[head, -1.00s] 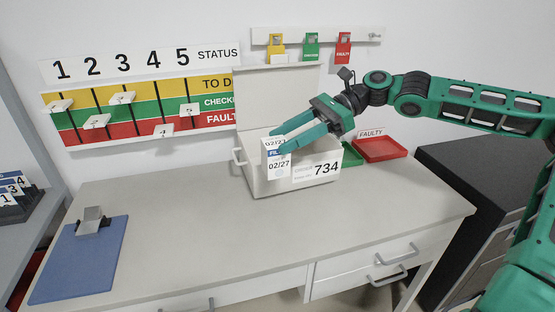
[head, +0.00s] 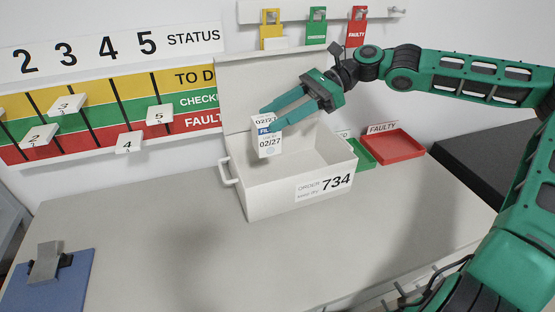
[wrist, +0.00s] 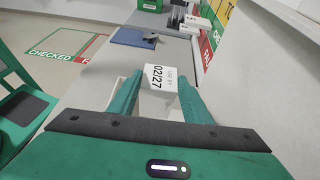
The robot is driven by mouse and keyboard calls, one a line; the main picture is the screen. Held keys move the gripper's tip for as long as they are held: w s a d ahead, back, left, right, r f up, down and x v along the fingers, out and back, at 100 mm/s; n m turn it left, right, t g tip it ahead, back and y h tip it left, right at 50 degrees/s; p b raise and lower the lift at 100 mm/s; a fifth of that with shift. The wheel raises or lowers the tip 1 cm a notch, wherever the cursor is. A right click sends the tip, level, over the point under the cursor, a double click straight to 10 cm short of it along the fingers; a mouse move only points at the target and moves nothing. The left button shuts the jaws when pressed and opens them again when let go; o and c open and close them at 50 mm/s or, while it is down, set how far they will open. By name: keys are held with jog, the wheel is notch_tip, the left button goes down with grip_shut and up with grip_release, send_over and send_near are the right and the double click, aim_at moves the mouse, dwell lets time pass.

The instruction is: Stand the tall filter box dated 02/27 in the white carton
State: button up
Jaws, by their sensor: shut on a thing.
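The white filter box (head: 268,142) carries the date 02/27 and a blue band; in the wrist view the same box (wrist: 160,78) shows its dated face between the fingers. My gripper (head: 268,113) is shut on its upper part and holds it upright. The white carton (head: 262,202), marked 734, stands on the table with its lid (head: 275,85) raised at the back. The box is at the carton's left inner end, its lower end about level with the rim or just above; I cannot tell the exact gap to the walls.
A red FAULTY tray (head: 393,147) and a green tray (head: 362,154) lie right of the carton. A blue clipboard (head: 45,288) lies at the front left. The status board (head: 110,95) hangs behind. The tabletop before the carton is clear.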

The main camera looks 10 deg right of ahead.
jog(key=w+f, duration=0.1)
jog(key=f, duration=0.3)
jog(key=w+f, duration=0.1)
jog(key=f, duration=0.3)
jog(key=w+a+f, duration=0.1)
jog(key=f, duration=0.4)
jog(key=shift+w, duration=0.4)
jog(key=o, duration=1.3)
jog(key=shift+f, duration=0.1)
jog(key=shift+o, duration=0.2)
jog(key=v, duration=1.2)
